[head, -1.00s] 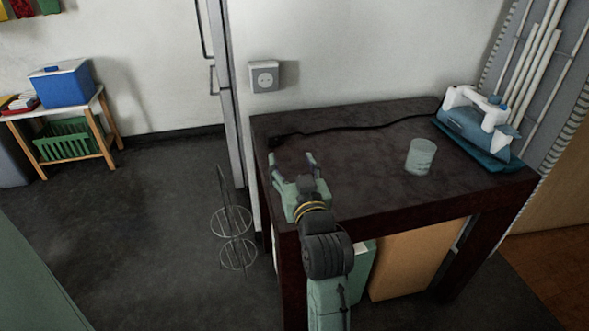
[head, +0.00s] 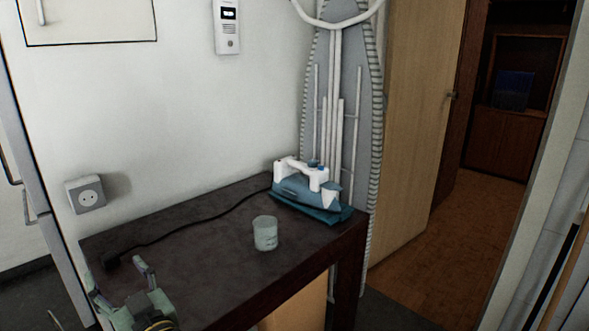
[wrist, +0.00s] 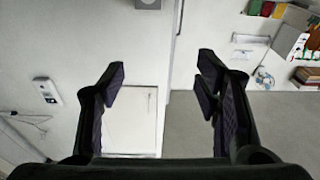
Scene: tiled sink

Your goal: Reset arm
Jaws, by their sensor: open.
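My gripper (head: 124,284) is at the lower left of the head view, over the near left end of the dark table (head: 205,285). In the wrist view my gripper (wrist: 160,82) shows its two dark fingers wide apart with nothing between them. A pale translucent cup (head: 265,233) stands upright on the table, to the right of my gripper and apart from it. Most of my arm is below the head view's edge.
A blue and white iron (head: 308,184) sits at the table's far right end, its black cord (head: 190,230) running left. An ironing board (head: 345,120) leans behind it. A wall socket (head: 86,193) is at left. A doorway (head: 500,130) opens at right.

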